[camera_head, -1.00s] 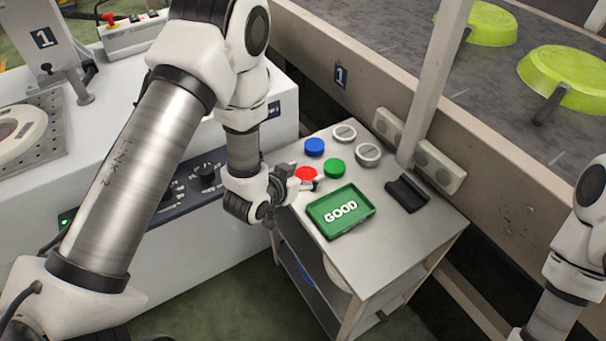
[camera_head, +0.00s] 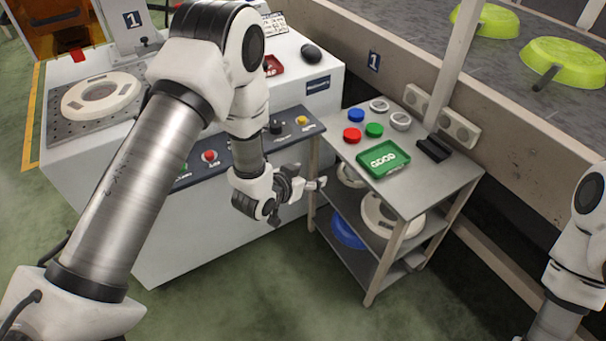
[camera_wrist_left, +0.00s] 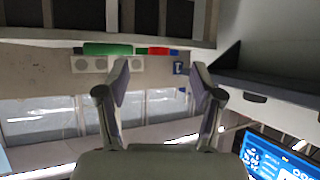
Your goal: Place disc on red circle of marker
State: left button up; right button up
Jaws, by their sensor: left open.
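A white ring-like disc (camera_head: 72,101) lies on a perforated plate (camera_head: 60,125) on the white machine at left. Other pale discs (camera_head: 376,222) lie on the lower shelves of the small cart, with a blue round piece (camera_head: 346,232) beside them. I cannot make out a marker with a red circle for sure; a small red round cap (camera_head: 352,135) sits on the cart top. My left gripper (camera_head: 315,183) is open and empty, in front of the cart's left side below its top. Its spread fingers also show in the left wrist view (camera_wrist_left: 160,80). My right gripper is out of frame.
The cart top holds a green GOOD tray (camera_head: 383,159), several coloured caps and a black holder (camera_head: 434,149). A conveyor (camera_head: 400,35) with yellow-green pans runs behind. The machine's button panel (camera_head: 240,150) is close to my left forearm. The floor ahead is clear.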

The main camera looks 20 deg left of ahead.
pick_arm(q)
jog(key=s+a+f+n+g, duration=0.1)
jog(key=s+f+g, duration=0.2)
jog(key=s+f, duration=0.2)
jog(key=s+a+f+g+y, duration=0.1)
jog(key=s+f, duration=0.4)
jog(key=s, duration=0.6)
jog(key=s+a+f+n+g+y, duration=0.1)
jog(key=s+f+g, duration=0.3)
jog(key=s, duration=0.4)
jog(key=shift+a+f+n+g, duration=0.25)
jog(key=shift+f+n+g, duration=0.05)
jog(key=shift+f, duration=0.25)
jog(key=o, duration=0.4)
jog(key=s+f+g, duration=0.1)
jog(key=s+g, duration=0.2)
jog(key=s, duration=0.7)
jog(key=shift+a+n+g+y, duration=0.3)
jog(key=shift+a+y, duration=0.1)
jog(key=shift+a, duration=0.05)
